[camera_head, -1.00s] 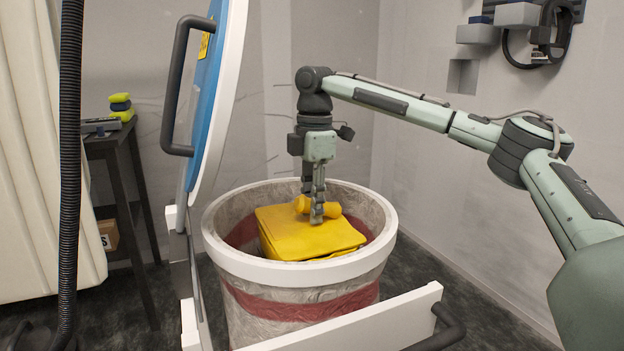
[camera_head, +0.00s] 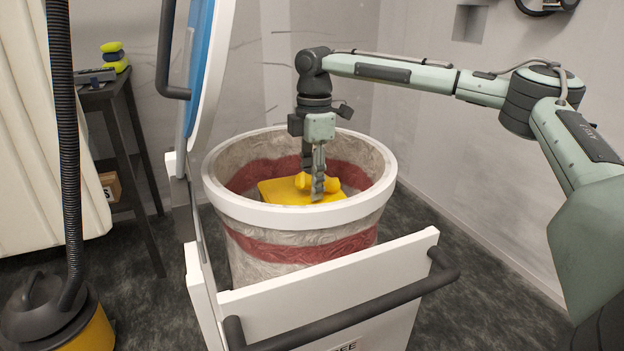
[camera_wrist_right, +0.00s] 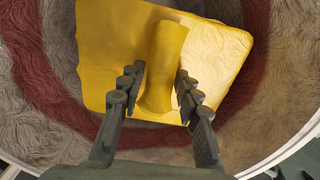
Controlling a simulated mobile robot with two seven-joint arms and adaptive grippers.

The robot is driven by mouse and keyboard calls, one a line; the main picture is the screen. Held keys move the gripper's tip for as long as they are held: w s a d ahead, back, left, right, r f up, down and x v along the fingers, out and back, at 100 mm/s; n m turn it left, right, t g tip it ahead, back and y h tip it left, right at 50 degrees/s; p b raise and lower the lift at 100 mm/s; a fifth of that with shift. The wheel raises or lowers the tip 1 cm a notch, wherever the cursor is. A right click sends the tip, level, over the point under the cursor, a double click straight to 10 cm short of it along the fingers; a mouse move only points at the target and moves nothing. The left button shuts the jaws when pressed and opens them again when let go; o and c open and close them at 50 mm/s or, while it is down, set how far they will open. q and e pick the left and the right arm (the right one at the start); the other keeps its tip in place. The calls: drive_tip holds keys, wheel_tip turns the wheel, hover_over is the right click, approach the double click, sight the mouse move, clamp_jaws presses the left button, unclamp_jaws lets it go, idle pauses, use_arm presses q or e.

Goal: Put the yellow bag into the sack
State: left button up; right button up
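The yellow bag (camera_head: 285,191) is inside the sack, below the white rim and surrounded by the lining. The sack (camera_head: 300,212) is round and grey-beige with a red band and a thick white rim. My right gripper (camera_head: 318,188) points straight down into the sack. In the right wrist view, the fingers (camera_wrist_right: 161,84) sit on both sides of this handle, and the bag (camera_wrist_right: 105,45) lies above the sack's lining (camera_wrist_right: 35,75). The bag's underside is hidden. My left gripper is not in view.
A white frame (camera_head: 325,290) with a dark handlebar stands before the sack. A raised blue-and-white lid (camera_head: 208,80) stands at its left. A black-and-yellow vacuum (camera_head: 55,318) and a dark side table (camera_head: 112,93) are further left.

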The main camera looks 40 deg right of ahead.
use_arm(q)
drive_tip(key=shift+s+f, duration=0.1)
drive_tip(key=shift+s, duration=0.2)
use_arm(e)
drive_tip(key=shift+o, duration=0.6)
drive_tip(key=shift+r, duration=0.25)
wheel_tip(320, 180, up, 10)
drive_tip(key=shift+d+r, duration=0.1)
drive_tip(key=shift+r, duration=0.15)
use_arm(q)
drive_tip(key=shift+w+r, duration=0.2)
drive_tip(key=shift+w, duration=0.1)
use_arm(e)
drive_tip(key=shift+r, duration=0.55)
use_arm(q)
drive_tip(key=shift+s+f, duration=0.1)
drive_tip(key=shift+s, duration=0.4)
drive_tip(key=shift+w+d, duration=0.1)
